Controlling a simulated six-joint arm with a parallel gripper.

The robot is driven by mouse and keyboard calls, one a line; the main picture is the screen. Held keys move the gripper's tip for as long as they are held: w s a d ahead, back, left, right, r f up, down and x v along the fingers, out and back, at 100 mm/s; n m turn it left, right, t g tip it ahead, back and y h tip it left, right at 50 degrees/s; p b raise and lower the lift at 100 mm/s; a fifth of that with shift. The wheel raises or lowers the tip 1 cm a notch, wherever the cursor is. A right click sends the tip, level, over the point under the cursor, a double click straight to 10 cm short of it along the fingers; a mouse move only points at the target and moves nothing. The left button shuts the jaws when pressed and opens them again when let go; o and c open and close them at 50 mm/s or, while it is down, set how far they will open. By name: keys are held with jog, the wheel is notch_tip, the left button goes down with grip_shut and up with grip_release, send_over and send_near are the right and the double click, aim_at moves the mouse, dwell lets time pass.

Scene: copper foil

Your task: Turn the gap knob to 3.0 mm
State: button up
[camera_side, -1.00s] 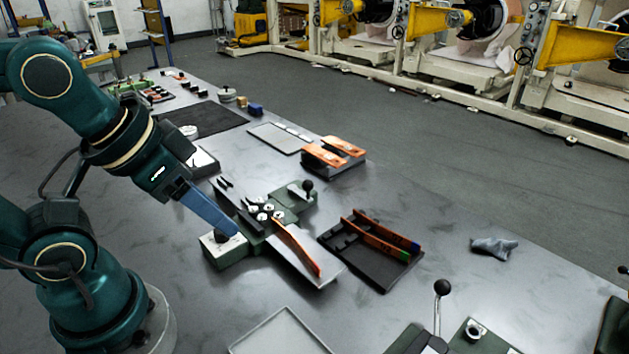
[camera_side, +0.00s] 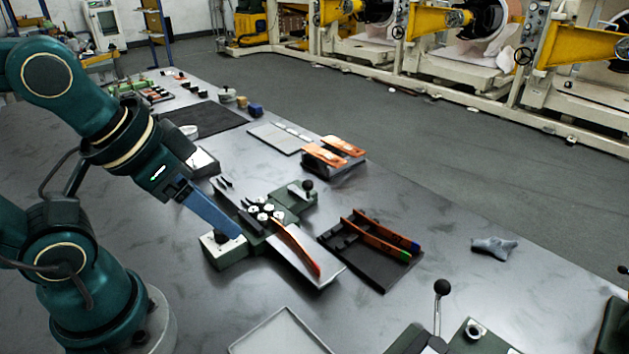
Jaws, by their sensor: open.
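The gap knob (camera_side: 221,239) is a small dark knob on a pale plate, on top of a green block at the left end of the roller device (camera_side: 262,212). My gripper (camera_side: 231,236) reaches down to it from the upper left with long blue fingers. The fingers are open, with their tips right at the knob. The near finger covers part of the knob and plate. I cannot tell whether the fingers touch the knob. The scale and the knob's pointer are too small to read.
A copper strip (camera_side: 297,249) lies on the device's pale outfeed plate. A dark tray (camera_side: 376,270) with copper strips stands to the right. A block with copper pieces (camera_side: 334,153) is behind. A grey cloth (camera_side: 494,246) lies far right. An empty tray (camera_side: 279,335) is in front.

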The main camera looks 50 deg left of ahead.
jog(key=n, duration=0.4)
jog(key=n+g, duration=0.5)
jog(key=n, duration=1.8)
send_over(222, 234)
jog(key=f, duration=0.6)
jog(key=shift+w+a+f, duration=0.2)
jog(key=shift+w+a, duration=0.05)
jog(key=shift+a, duration=0.15)
jog(key=shift+s+a+f+g, duration=0.15)
jog(key=shift+f+g, duration=0.15)
jog(key=shift+f, duration=2.4)
grip_shut()
